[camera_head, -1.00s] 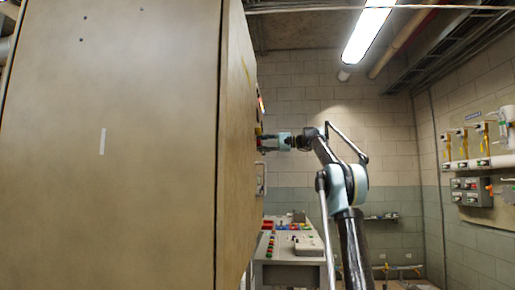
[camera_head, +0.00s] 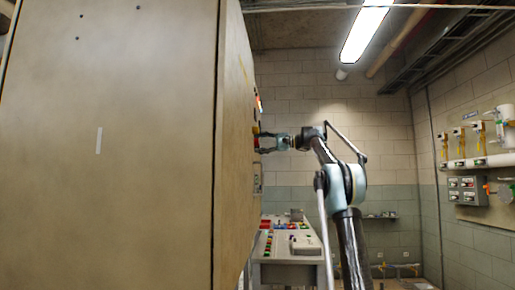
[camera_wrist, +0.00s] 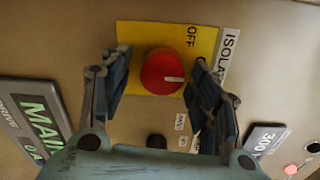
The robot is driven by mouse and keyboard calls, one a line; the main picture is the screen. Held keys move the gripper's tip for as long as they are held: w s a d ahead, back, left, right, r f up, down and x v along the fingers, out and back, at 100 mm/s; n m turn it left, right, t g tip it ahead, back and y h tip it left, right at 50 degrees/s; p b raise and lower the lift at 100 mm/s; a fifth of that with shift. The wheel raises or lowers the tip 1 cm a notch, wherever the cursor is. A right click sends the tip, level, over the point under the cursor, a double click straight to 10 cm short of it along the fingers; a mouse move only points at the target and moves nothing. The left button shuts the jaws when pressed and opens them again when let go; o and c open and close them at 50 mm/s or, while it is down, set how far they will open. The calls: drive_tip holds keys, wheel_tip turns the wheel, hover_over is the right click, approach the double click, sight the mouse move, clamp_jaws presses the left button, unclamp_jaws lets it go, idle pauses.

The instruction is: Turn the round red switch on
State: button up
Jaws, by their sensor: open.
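The round red switch (camera_wrist: 162,72) sits on a yellow plate (camera_wrist: 135,35) on the cabinet face in the wrist view. A pale mark on the knob points to the right in that picture. The word OFF shows on the plate above it, and other lettering is partly hidden by a finger. My gripper (camera_wrist: 163,90) is open, with one finger on each side of the knob and gaps visible between. In the head view my gripper (camera_head: 267,142) is at the cabinet's side face, where the switch is seen too edge-on to make out.
The large tan cabinet (camera_head: 110,150) fills the left of the head view. A control console (camera_head: 290,245) with coloured buttons stands below my arm. A grey box and pipes (camera_head: 468,190) are on the right wall. A dark knob (camera_wrist: 156,141) lies below the switch in the wrist view.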

drive_tip(key=d, duration=1.2)
drive_tip(key=shift+s, duration=0.15)
drive_tip(key=s+f+h, duration=0.9)
drive_tip(key=s+f, duration=1.6)
drive_tip(key=f, duration=0.4)
drive_tip(key=s+d+f+n+h, duration=0.1)
drive_tip(key=s+d+f+h, duration=0.2)
drive_tip(key=s+f, duration=0.6)
drive_tip(key=s+d+f+t+h, duration=0.1)
drive_tip(key=s+d+f+h, duration=0.2)
drive_tip(key=f, duration=1.5)
drive_tip(key=s+d+f+n+h, duration=0.1)
drive_tip(key=s+d+f+h, duration=0.1)
drive_tip(key=s+d+f, duration=0.6)
drive_tip(key=s+f, duration=0.6)
drive_tip(key=s, duration=0.2)
drive_tip(key=shift+d+f+n+t+h, duration=0.25)
drive_tip(key=shift+d+n+t+h, duration=0.05)
drive_tip(key=shift+d+h, duration=0.1)
drive_tip(key=shift+w, duration=0.1)
